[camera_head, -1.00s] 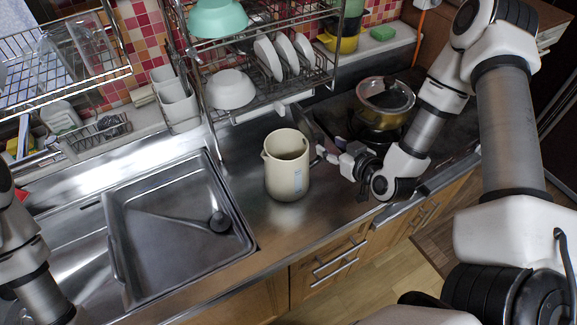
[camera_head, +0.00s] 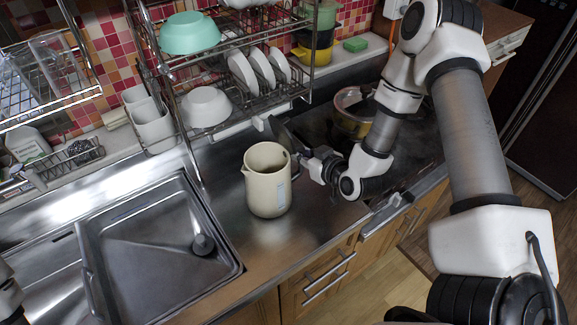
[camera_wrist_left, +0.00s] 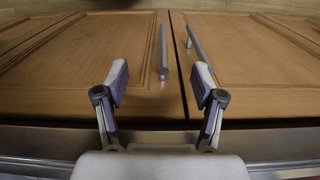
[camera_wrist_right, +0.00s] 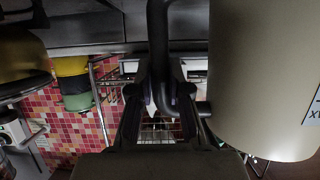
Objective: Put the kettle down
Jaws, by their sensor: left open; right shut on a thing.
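The beige kettle (camera_head: 267,182) is upright over the steel counter, to the right of the sink. I cannot tell whether its base touches the counter. My right gripper (camera_head: 318,163) is at the kettle's right side, shut on its handle. In the right wrist view the dark handle (camera_wrist_right: 158,40) runs between the fingers of the gripper (camera_wrist_right: 160,98), and the kettle's body (camera_wrist_right: 255,80) fills the right side. My left gripper (camera_wrist_left: 162,85) is open and empty in the left wrist view, facing wooden cabinet doors. It is out of the head view.
The sink (camera_head: 150,250) lies left of the kettle. A dish rack (camera_head: 235,100) with white plates and bowls stands behind it. A pot (camera_head: 352,110) sits at the back right, behind my right arm. Bare counter (camera_head: 225,190) shows around the kettle, with the front edge close by.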

